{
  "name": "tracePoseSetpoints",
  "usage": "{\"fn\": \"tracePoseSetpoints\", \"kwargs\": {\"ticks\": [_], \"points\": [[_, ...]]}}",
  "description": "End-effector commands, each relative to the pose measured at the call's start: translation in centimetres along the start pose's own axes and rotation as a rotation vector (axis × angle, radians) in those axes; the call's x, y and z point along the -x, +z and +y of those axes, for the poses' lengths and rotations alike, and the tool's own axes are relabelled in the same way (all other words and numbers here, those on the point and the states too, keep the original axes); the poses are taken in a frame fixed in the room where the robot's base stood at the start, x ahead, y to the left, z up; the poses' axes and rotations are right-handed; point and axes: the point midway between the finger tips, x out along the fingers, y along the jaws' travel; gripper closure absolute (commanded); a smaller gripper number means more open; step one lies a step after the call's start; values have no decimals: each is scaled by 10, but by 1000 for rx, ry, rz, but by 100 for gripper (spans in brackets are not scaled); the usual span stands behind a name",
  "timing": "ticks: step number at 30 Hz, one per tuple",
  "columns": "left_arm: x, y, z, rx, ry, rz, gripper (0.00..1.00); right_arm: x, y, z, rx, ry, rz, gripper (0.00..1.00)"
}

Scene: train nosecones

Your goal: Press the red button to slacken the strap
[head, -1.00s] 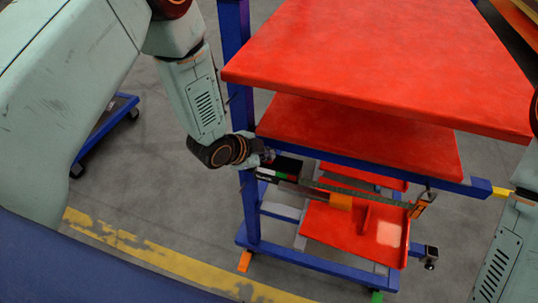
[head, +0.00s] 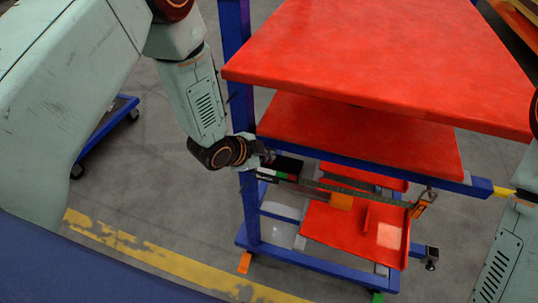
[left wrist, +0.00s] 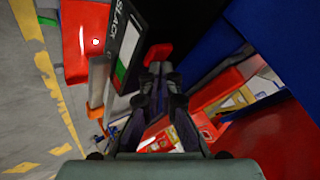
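The red button (left wrist: 158,54) sits on the side of a black box (left wrist: 128,42) lettered "SLACK", with a green and white patch. My left gripper (left wrist: 161,70) has its fingertips together and empty, right at the button in the left wrist view; I cannot tell whether they touch it. In the head view the black box (head: 288,164) is on the rack's left side below the middle red shelf, and my left gripper (head: 266,156) is beside it, its fingers small and dark. The strap (head: 365,194) runs right from the box. My right gripper is out of view.
A blue rack frame (head: 250,215) holds the large red top panel (head: 385,60), a red shelf (head: 360,135) below it and a lower red tray (head: 345,232). An orange hook piece (head: 420,206) hangs at the strap's right end. Grey floor (head: 180,215) is open at left.

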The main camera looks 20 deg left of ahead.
Motion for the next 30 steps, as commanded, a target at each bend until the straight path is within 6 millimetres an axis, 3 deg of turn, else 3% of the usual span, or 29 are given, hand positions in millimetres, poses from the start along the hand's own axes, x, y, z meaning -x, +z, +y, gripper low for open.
{"fn": "tracePoseSetpoints", "kwargs": {"ticks": [14, 30], "points": [[5, 0, 0, 5, 11, -10, 100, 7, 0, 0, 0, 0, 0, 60], [38, -26, -27, 2, 5, -5, 100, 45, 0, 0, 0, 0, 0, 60]]}}
